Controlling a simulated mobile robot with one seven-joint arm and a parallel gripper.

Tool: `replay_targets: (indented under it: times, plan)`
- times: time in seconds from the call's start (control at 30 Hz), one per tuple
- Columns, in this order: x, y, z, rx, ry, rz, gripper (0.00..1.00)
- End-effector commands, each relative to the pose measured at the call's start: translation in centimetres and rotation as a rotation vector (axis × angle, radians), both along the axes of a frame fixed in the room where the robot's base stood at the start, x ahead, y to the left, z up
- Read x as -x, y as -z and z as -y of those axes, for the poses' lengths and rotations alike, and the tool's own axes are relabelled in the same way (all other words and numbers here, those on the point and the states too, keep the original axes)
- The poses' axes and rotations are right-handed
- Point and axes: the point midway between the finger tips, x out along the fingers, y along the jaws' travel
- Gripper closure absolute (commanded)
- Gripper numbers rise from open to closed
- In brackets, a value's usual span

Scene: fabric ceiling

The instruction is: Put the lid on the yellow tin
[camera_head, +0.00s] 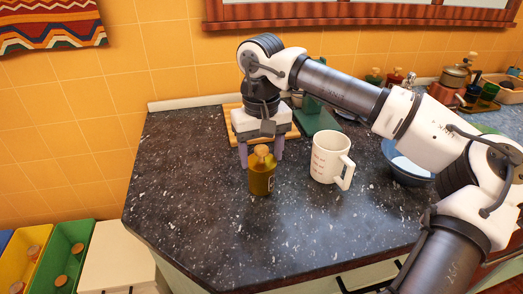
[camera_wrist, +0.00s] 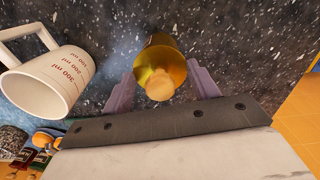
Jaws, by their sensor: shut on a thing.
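The yellow tin (camera_head: 262,182), an olive-gold cylinder, stands upright on the dark speckled counter near its left part. The lid, gold with a round tan knob (camera_head: 261,151), is at the tin's top; it also shows in the wrist view (camera_wrist: 158,62). My gripper (camera_head: 261,160) points down with its two lilac fingers on either side of the lid, shut on it. The knob (camera_wrist: 160,88) lies between the fingers in the wrist view. Whether the lid is fully seated on the tin cannot be told.
A white measuring mug (camera_head: 328,157) stands close to the right of the tin. A wooden board (camera_head: 292,133) and a green object (camera_head: 315,120) are behind my gripper. A blue bowl (camera_head: 405,177) is farther right, partly behind my arm. The counter's front left is clear.

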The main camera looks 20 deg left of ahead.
Motion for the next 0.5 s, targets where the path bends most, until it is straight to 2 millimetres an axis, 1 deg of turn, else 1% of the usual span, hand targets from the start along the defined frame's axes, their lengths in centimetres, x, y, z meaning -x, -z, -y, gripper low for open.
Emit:
replay_targets:
  times: [0.33, 0.37, 0.5]
  plan:
    - [0.01, 0.08, -0.01, 0.001, 0.0, 0.001, 0.62]
    - [0.01, 0.08, -0.01, 0.001, 0.0, 0.001, 0.39]
    - [0.01, 0.08, -0.01, 0.001, 0.0, 0.001, 0.21]
